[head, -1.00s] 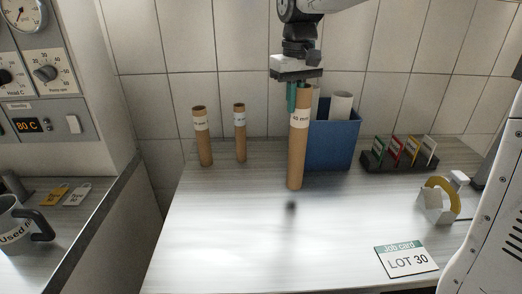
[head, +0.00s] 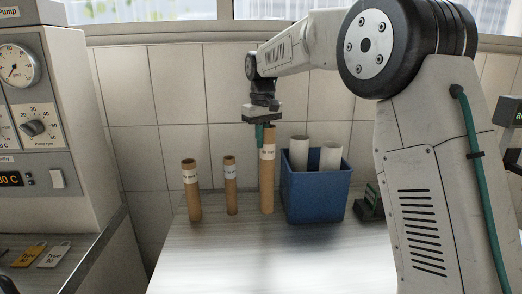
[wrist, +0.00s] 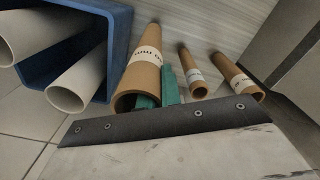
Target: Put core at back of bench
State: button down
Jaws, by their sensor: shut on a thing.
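My gripper (head: 262,136), with teal fingers, is shut on the upper end of the tallest brown cardboard core (head: 267,180). The core is upright at the back of the bench (head: 230,262), just left of the blue bin. I cannot tell whether its foot touches the bench. In the wrist view the held core (wrist: 145,72) has a white label, and one teal finger (wrist: 170,86) shows beside its rim. Two shorter brown cores stand upright to its left, a middle one (head: 231,192) and a leftmost one (head: 193,200).
The blue bin (head: 315,197) holds two white tubes (head: 299,153) close to the right of the held core. A dark rack (head: 368,203) is partly hidden by my arm. The front of the bench in view is clear. A control cabinet (head: 45,120) stands at left.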

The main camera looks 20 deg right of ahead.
jog(key=shift+w+f, duration=0.2)
jog(key=shift+f, duration=0.7)
jog(key=shift+w+f, duration=0.2)
jog(key=shift+f, duration=0.8)
jog(key=c, duration=1.6)
grip_release()
notch_tip(320, 180, up, 12)
